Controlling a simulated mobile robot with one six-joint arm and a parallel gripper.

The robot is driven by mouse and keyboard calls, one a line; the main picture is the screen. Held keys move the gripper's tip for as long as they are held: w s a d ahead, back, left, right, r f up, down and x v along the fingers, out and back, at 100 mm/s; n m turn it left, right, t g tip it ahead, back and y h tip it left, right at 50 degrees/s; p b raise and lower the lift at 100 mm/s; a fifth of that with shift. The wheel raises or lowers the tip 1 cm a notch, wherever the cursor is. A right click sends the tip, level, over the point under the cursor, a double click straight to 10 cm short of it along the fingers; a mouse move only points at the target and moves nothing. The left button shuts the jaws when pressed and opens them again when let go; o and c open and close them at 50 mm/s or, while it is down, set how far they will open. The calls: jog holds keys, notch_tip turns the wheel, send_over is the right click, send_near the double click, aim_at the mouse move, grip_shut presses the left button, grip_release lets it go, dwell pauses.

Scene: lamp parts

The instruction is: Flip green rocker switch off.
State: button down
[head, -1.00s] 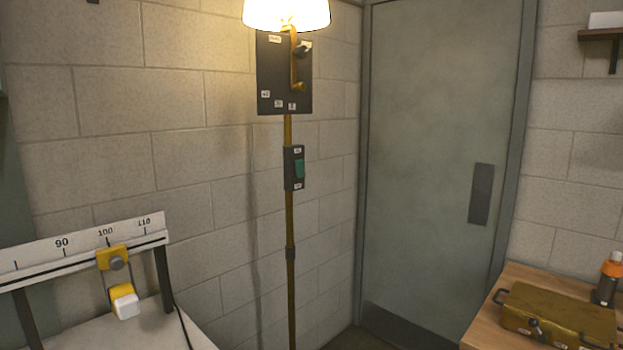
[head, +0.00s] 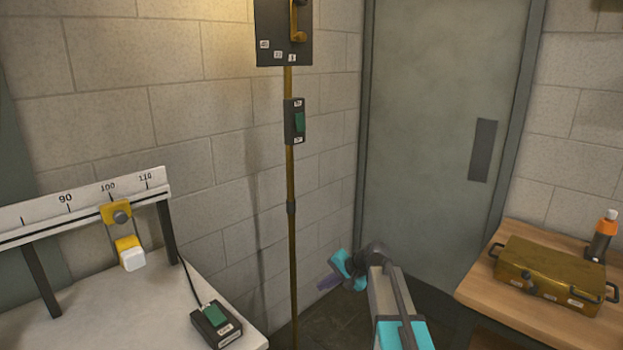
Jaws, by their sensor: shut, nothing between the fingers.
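A green rocker switch (head: 299,121) sits in a dark upright housing on the brass lamp pole (head: 292,240), with small white labels above and below it. A second green rocker (head: 222,331) is on a dark box with a cable on the white table at the lower left. My gripper (head: 326,283) is at the end of my arm, low and to the right of the pole, well below the pole's switch. It looks shut and empty, touching neither switch. Its fingertips are small and partly blurred.
A dark panel (head: 268,35) with a brass lever is higher on the pole. A ruler rail (head: 85,208) with a yellow slider stands on the white table (head: 100,325). A brass box (head: 545,270) and a bottle (head: 602,235) are on the wooden table at right. A grey door (head: 420,130) is behind.

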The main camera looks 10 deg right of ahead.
jog(key=w+d+r+m+t+y, duration=0.1)
jog(key=w+d+r+t, duration=0.15)
jog(key=r, duration=0.95)
jog(key=w+d+r+m+t, duration=0.15)
jog(key=w+r, duration=0.25)
jog(key=r, duration=0.8)
notch_tip(320, 180, up, 26)
jog(key=d+t+y, duration=0.2)
jog(key=shift+s+d+f+t, duration=0.2)
jog(key=shift+s+d+t, duration=0.05)
jog(key=shift+t, duration=0.15)
jog(key=p, duration=0.3)
send_near(300, 122)
jog(key=w+a+f, duration=0.2)
jog(key=w+f, duration=0.2)
jog(key=shift+w+a+f, duration=0.25)
jog(key=shift+w+a, duration=0.05)
jog(key=shift+w, duration=0.25)
jog(key=shift+a, duration=0.1)
jog(key=shift+f, duration=0.1)
